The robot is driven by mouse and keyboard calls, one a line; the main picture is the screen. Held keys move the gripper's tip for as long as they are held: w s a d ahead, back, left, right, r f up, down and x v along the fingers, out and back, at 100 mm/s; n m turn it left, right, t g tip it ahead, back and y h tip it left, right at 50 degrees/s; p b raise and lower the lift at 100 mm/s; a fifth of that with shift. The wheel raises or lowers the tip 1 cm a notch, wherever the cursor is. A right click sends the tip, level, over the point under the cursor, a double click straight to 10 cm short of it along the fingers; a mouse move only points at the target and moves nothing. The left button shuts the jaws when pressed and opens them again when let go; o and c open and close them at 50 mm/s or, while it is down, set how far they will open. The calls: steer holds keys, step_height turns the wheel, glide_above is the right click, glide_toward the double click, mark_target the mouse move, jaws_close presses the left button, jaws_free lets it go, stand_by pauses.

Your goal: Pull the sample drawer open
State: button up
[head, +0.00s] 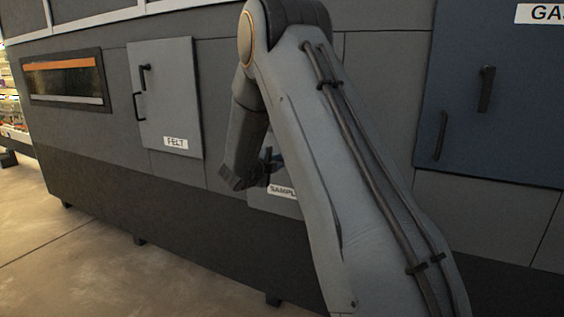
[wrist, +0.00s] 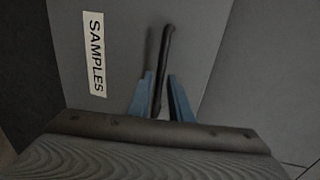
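The sample drawer (wrist: 128,45) is a grey panel in the machine's front, with a white "SAMPLES" label. In the head view the drawer front (head: 262,203) is mostly hidden behind my arm, and only part of its label shows. Its dark bar handle (wrist: 166,50) shows in the wrist view. My gripper (wrist: 162,85) has its two blue fingers apart, one on each side of the handle's near end. I cannot tell whether either finger touches the handle. In the head view my gripper (head: 268,168) is at the drawer, partly hidden by my arm.
A light grey "FELT" door (head: 170,100) with dark handles is to the left. A dark window (head: 66,80) with an orange strip is further left. A blue door (head: 500,100) labelled "GA..." is at the right. The floor (head: 80,265) in front of the machine is clear at left.

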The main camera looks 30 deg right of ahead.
mark_target(282, 161)
steer(key=shift+x, duration=1.55)
jaws_close()
steer(key=shift+s, duration=0.15)
